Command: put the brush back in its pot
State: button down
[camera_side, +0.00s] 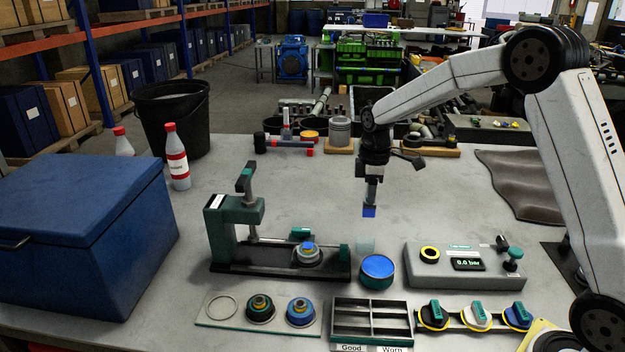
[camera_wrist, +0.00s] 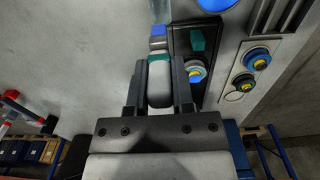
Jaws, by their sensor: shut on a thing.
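My gripper (camera_side: 372,184) is shut on the brush and holds it above the table, with the blue tip (camera_side: 369,211) pointing down. In the wrist view the brush (camera_wrist: 159,54), with a pale handle, a green band and a blue end, sits between the two dark fingers of my gripper (camera_wrist: 160,82). A small see-through pot (camera_side: 365,244) stands on the table below the brush, clearly apart from it. A clear shape (camera_wrist: 158,12) beyond the brush tip in the wrist view looks like this pot.
A round blue-topped tin (camera_side: 378,268) stands just in front of the pot. A green press (camera_side: 236,225) is to the left, a gauge box (camera_side: 466,266) to the right. A divided tray (camera_side: 342,318) lies in front. The table behind the pot is clear.

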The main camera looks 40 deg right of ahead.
aim_at(369, 216)
jog(key=shift+f, duration=0.1)
jog(key=shift+f, duration=3.1)
jog(key=shift+f, duration=2.25)
jog(key=shift+c, duration=0.8)
grip_release()
jog(key=shift+r, duration=3.5)
jog(key=shift+r, duration=0.1)
